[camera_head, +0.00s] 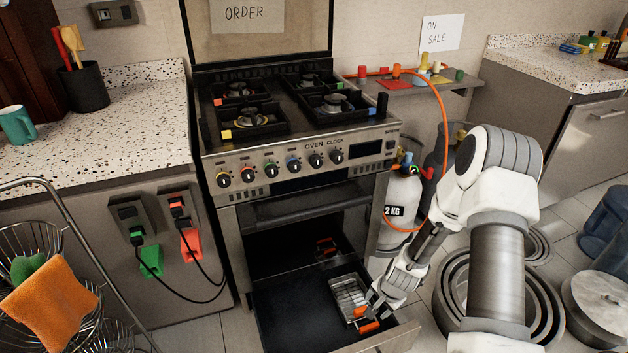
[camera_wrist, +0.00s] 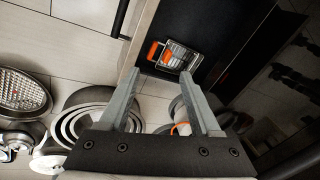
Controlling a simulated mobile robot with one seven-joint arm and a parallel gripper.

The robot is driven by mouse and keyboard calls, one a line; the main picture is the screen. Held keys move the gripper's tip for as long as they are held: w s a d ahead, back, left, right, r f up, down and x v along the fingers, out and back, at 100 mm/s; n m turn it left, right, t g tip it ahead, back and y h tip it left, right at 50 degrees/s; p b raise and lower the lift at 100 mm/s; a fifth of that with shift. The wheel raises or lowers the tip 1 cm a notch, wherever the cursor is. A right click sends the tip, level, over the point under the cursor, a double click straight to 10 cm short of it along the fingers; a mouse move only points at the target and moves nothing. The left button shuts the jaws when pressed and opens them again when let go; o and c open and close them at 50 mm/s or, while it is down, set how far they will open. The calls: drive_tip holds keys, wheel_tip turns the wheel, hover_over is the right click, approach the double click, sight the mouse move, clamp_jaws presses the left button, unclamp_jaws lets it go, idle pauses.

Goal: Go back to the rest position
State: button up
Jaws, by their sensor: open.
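My gripper (camera_head: 374,308) hangs over the open lower drawer (camera_head: 290,325) of the stove. In the wrist view my gripper (camera_wrist: 159,74) shows two grey fingers spread apart with nothing between them. A small metal tray with orange handles (camera_head: 347,292) lies in the drawer, close to my fingers in the head view. In the wrist view the tray (camera_wrist: 180,57) lies beyond the fingertips, apart from them. Its near end is partly hidden by my gripper in the head view.
The stove (camera_head: 290,120) stands behind the drawer. A grey gas cylinder (camera_head: 400,200) with an orange hose stands at its right. Nested round pans (camera_head: 455,300) lie on the floor near my arm. A wire basket rack (camera_head: 85,305) with an orange cloth stands at left.

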wheel_tip(320, 180, up, 28)
drive_tip(key=s+a+n+t, duration=0.1)
drive_tip(key=s+a+n, duration=0.1)
drive_tip(key=n, duration=0.4)
drive_tip(key=s+a+r+n+t+h, duration=0.15)
drive_tip(key=s+r+n, duration=0.25)
drive_tip(key=s+r, duration=1.35)
wheel_tip(320, 180, up, 18)
drive_tip(key=s+p, duration=0.2)
drive_tip(key=p, duration=1.6)
drive_tip(key=shift+d+f+p, duration=0.15)
drive_tip(key=shift+f+p, duration=0.1)
drive_tip(key=shift+p, duration=0.15)
drive_tip(key=shift+s+y, duration=0.15)
drive_tip(key=shift+y, duration=0.1)
